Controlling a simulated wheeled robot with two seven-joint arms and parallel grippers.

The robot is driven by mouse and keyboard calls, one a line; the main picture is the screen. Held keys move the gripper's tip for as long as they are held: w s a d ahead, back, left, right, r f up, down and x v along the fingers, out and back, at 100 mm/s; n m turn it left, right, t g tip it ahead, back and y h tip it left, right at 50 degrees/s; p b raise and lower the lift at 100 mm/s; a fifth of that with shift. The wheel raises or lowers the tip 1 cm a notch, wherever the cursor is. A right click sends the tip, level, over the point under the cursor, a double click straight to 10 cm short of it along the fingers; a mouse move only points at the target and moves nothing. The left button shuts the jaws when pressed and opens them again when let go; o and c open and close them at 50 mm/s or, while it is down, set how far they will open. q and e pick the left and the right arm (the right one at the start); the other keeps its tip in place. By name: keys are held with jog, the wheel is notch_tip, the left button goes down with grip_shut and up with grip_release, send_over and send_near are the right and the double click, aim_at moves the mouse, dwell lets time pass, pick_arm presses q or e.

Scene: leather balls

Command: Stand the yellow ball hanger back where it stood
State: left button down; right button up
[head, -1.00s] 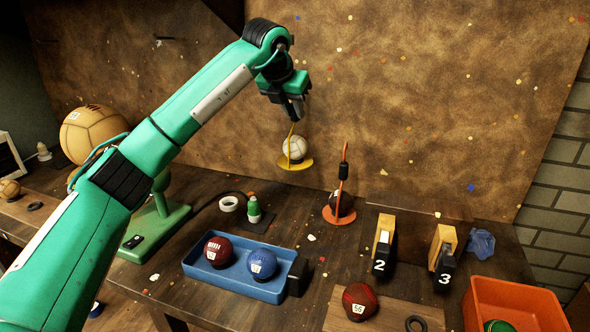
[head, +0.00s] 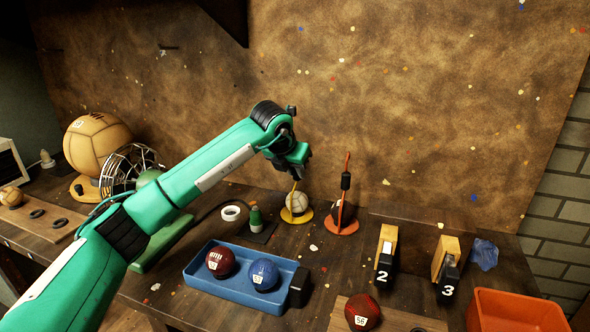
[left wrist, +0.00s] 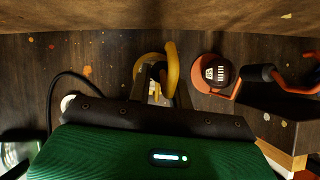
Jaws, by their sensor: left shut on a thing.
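The yellow ball hanger (head: 297,216) has a flat yellow base and a thin upright rod, with a white ball (head: 296,203) on it. It is at the back of the table, left of the orange hanger (head: 341,220). My left gripper (head: 293,178) is shut on the upper part of the yellow rod. The base looks at or very near the table top; I cannot tell whether it touches. My right gripper is not in view.
The orange hanger with a dark ball (left wrist: 217,71) stands close to the right. A green bottle (head: 255,217) and white tape roll (head: 231,213) are to the left. A blue tray (head: 228,285) with two balls is in front. Wooden blocks (head: 387,245) stand at right.

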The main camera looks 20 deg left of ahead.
pick_arm(q)
jog(key=c, duration=1.3)
grip_release()
jog(key=shift+f, duration=0.1)
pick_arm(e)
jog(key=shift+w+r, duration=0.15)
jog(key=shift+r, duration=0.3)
